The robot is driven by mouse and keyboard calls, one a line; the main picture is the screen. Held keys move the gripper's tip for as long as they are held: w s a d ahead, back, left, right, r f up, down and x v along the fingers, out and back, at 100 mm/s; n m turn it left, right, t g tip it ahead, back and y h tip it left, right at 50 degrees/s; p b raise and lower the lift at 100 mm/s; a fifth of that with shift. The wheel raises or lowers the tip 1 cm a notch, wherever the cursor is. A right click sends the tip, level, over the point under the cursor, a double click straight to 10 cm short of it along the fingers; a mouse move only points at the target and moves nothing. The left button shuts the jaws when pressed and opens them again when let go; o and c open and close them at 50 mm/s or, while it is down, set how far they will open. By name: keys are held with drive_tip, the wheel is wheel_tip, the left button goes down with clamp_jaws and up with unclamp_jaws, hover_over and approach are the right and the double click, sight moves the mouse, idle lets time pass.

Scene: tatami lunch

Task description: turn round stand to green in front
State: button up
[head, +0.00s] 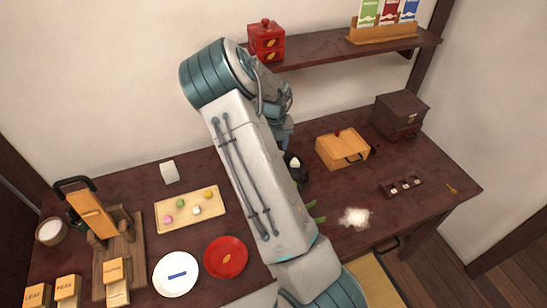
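My arm crosses the middle of the head view and covers much of the table's centre. No whole round stand shows. Two small green pieces (318,220) stick out from behind the arm's right edge, and I cannot tell what they belong to. A dark shape with a pale top (296,168) shows just above them, beside the arm; I cannot tell if it is part of my gripper or a separate thing. The wrist end of my arm comes down behind the upper link, and the fingertips cannot be made out.
On the dark table (390,180) are a wooden box (342,150), a brown chest (400,116), a small dark tray (401,187) and a white heap (355,217). Left are a sweets board (181,199), white plate (176,273) and red plate (225,257). A shelf (320,52) overhangs the back.

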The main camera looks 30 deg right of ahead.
wheel_tip(320, 180, up, 6)
idle(0.4)
drive_tip(key=s+a+r+m+t, duration=0.1)
drive_tip(key=s+a+r+m, duration=0.4)
drive_tip(key=s+m, duration=0.4)
drive_tip(key=s+a+r+m+t, duration=0.1)
drive_tip(key=s+a+r+m, duration=0.4)
drive_tip(key=s+m, duration=0.4)
drive_tip(key=s+a+r+m+t, duration=0.1)
drive_tip(key=s+a+r+m, duration=0.4)
drive_tip(key=s+m, duration=0.4)
drive_tip(key=shift+a+m, duration=0.4)
drive_tip(key=shift+m, duration=3.3)
